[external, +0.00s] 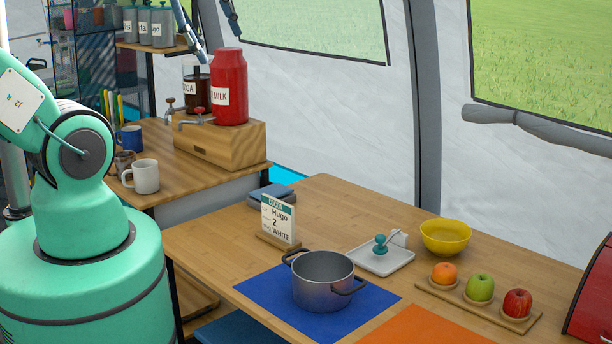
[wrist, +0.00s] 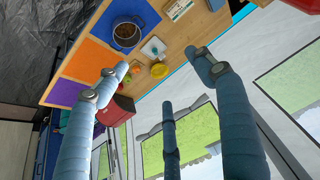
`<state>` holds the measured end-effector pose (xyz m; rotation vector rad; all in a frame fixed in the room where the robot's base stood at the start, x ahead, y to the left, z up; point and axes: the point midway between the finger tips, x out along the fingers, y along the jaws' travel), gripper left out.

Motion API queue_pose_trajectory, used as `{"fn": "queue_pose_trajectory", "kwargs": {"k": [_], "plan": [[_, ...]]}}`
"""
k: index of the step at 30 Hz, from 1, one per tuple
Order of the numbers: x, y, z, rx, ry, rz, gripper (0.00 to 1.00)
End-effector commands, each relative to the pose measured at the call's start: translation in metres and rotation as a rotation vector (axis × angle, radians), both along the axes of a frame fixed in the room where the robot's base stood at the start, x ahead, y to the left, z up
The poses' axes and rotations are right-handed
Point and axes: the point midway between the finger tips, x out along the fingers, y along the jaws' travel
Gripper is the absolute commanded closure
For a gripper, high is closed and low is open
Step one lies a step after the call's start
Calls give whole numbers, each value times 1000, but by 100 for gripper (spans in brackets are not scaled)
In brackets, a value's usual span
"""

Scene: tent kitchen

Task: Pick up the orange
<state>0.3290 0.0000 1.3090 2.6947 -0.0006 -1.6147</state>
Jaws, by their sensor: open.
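The orange (external: 445,273) sits at the left end of a small wooden fruit board (external: 508,321), beside a green apple (external: 480,287) and a red apple (external: 517,303). In the wrist view the fruit is very small and partly behind my left-hand finger. My gripper (wrist: 160,62) has its blue-grey fingers spread wide, with nothing between them. It is high up and well away from the orange. In the external view only the finger ends show at the top edge, above the red milk container.
A yellow bowl (external: 446,237) stands behind the orange, with a white tray (external: 382,261) to its left. A grey pot (external: 323,281) sits on a blue mat (external: 262,300). An order card (external: 278,219) stands upright. A red box (external: 594,300) is at the right edge.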

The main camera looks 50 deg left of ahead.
Motion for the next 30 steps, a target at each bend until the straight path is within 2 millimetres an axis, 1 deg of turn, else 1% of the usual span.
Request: {"fn": "queue_pose_trajectory", "kwargs": {"k": [5,8,11,15,20,26,30], "plan": [[13,-3,1,-3,11,-4,31],[27,-7,2,-4,22,-8,31],[48,-13,3,-6,35,-14,31],[82,-24,1,-10,57,-22,31],[122,-40,-7,-13,85,-31,31],[173,-63,-25,-16,118,-43,31],[207,-82,-43,-16,141,-51,31]]}}
